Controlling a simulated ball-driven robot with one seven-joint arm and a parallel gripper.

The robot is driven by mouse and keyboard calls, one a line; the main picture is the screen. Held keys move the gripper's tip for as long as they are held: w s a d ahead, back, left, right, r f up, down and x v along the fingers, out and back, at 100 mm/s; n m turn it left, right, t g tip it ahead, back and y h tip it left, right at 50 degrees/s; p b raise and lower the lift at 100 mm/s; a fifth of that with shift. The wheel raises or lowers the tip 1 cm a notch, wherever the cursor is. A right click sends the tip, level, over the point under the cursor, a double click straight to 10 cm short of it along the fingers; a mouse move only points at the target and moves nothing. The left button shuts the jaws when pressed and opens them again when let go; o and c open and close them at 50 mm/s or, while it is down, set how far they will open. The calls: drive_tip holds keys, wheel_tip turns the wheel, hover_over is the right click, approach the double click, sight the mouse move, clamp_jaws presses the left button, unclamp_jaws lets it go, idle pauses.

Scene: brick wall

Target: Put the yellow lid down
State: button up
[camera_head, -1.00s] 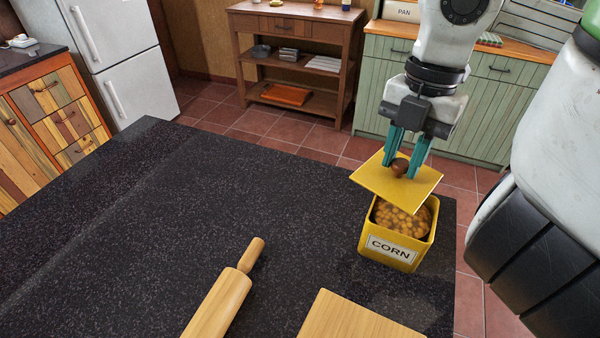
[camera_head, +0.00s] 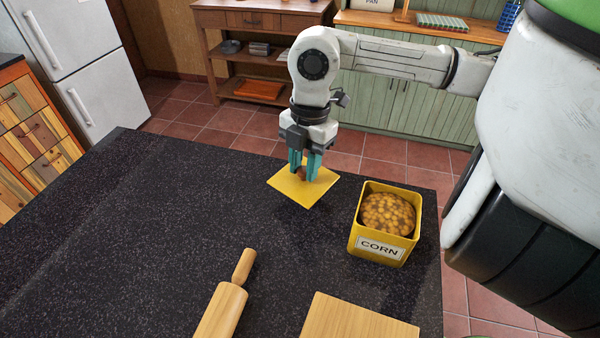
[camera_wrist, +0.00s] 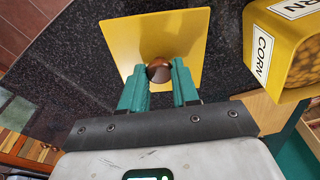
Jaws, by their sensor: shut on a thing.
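The yellow lid (camera_head: 310,193) is a flat square with a brown round knob (camera_head: 301,173). My gripper (camera_head: 304,170) is shut on the knob from above. The lid is over the dark countertop, left of the corn tin, close to the surface; I cannot tell whether it touches. The yellow corn tin (camera_head: 374,246) stands upright and open, filled with corn. In the wrist view the lid (camera_wrist: 135,40) lies beyond the teal fingers (camera_wrist: 158,86), with the knob (camera_wrist: 159,71) between them. The tin (camera_wrist: 292,50) shows at the right there.
A rolling pin (camera_head: 222,308) and a wooden board (camera_head: 355,322) lie at the near side of the dark countertop (camera_head: 130,230). The left and middle of the countertop are clear. Its far edge runs behind the lid.

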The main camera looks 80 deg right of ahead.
sight(300, 177)
drive_tip(key=f, duration=0.1)
drive_tip(key=w+f, duration=0.1)
drive_tip(key=f, duration=0.1)
drive_tip(key=shift+d+f, duration=0.2)
drive_tip(key=shift+f, duration=0.45)
drive_tip(key=shift+f, duration=0.2)
drive_tip(key=o, duration=1)
drive_tip(key=shift+r, duration=0.1)
drive_tip(key=shift+o, duration=0.2)
drive_tip(key=shift+r, duration=0.1)
wheel_tip(300, 177, up, 12)
drive_tip(key=d, duration=0.1)
drive_tip(key=shift+s+d+b, duration=0.15)
drive_tip(key=shift+s+b, duration=0.15)
drive_tip(key=shift+b, duration=0.05)
